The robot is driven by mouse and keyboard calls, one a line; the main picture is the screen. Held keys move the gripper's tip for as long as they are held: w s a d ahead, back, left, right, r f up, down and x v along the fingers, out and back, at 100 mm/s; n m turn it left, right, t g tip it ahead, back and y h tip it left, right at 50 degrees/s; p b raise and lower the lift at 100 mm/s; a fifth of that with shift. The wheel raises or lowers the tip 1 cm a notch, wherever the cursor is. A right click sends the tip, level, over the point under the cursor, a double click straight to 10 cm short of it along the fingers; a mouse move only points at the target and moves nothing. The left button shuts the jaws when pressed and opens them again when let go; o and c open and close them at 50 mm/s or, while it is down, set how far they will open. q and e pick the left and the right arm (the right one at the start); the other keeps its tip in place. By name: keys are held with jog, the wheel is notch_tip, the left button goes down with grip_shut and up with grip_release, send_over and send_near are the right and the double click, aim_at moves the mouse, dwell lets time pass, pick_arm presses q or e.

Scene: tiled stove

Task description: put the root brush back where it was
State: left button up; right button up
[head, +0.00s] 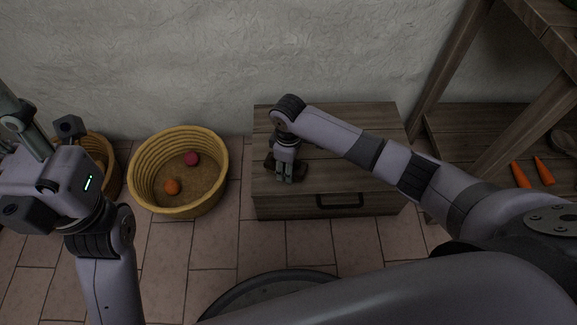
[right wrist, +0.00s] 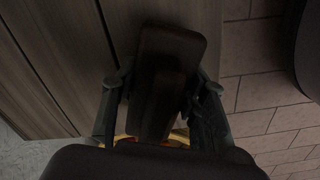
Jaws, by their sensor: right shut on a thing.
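A dark brown block-like thing, which I take to be the root brush (right wrist: 170,55), is between the fingers of my right gripper (right wrist: 165,100) in the right wrist view. My right gripper is shut on it. In the head view the right gripper (head: 286,176) points down at the left part of the low wooden drawer chest (head: 350,180), and brown ends of the brush (head: 270,164) show beside the fingers. I cannot tell whether the brush touches the top. My left gripper (head: 22,125) is at the far left, and its fingertips are not clear.
Another basket (head: 108,160) is partly behind my left arm. A wooden shelf (head: 450,130) with carrots (head: 521,175) stands right. The chest's right top is partly clear.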

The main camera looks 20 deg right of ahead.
jog(key=shift+f, duration=0.1)
jog(key=o, duration=1.1)
